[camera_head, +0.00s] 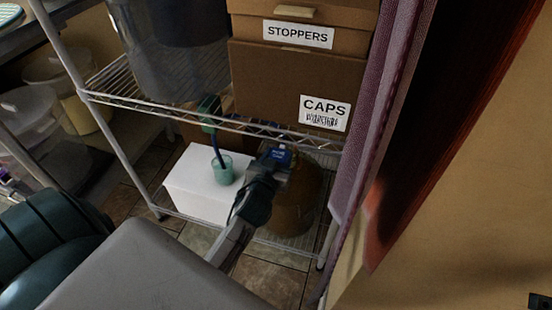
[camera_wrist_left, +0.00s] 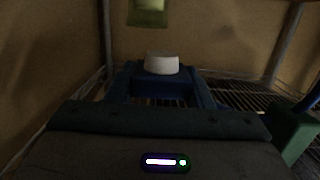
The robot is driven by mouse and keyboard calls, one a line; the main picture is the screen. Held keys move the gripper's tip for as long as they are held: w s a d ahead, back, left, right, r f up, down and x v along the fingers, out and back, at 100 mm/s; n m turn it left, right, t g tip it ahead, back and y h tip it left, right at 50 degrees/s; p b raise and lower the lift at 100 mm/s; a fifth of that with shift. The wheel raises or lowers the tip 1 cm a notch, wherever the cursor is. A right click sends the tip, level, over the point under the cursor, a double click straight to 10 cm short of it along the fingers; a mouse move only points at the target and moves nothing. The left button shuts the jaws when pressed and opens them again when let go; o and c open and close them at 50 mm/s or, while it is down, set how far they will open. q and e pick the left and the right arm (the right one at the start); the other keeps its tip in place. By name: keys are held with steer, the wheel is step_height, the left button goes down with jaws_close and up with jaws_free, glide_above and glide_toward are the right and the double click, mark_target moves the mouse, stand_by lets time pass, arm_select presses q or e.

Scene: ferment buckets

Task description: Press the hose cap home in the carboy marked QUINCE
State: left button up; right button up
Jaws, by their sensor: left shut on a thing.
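An amber-brown carboy (camera_head: 291,205) stands on the low wire shelf, partly behind my left arm. I see no QUINCE marking on the side that shows. My left gripper (camera_head: 281,156) reaches in over the carboy's top. In the left wrist view its blue fingers (camera_wrist_left: 162,88) are shut on a pale, rounded cap (camera_wrist_left: 161,64). The carboy's mouth is hidden behind the gripper, so I cannot tell whether the cap touches it or how deep it sits. My right gripper is not in view.
A white box (camera_head: 197,188) stands left of the carboy, with a teal cup (camera_head: 223,170) holding a blue-handled, green-headed tool (camera_head: 209,112). The upper wire shelf (camera_head: 110,85) carries a CAPS box (camera_head: 270,90) close above. A purple curtain (camera_head: 365,130) hangs on the right.

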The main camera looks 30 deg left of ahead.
mark_target(290, 149)
arm_select(q)
steer(key=shift+w+d+f+b, duration=0.1)
steer(key=shift+w+f+b, duration=0.15)
steer(key=shift+w, duration=1.15)
steer(key=shift+w+f+b, duration=0.15)
steer(key=shift+w+f, duration=0.05)
steer(key=shift+w, duration=1.2)
steer(key=shift+w+f, duration=0.15)
steer(key=shift+w, duration=0.15)
steer(key=shift+w, duration=0.25)
steer(key=shift+f+b, duration=0.3)
steer(key=shift+f, duration=0.3)
steer(key=shift+f+b, duration=0.4)
steer(key=shift+b, duration=0.1)
stand_by(1.6)
steer(key=shift+f, duration=0.25)
stand_by(1.0)
steer(key=shift+r, duration=0.15)
stand_by(0.5)
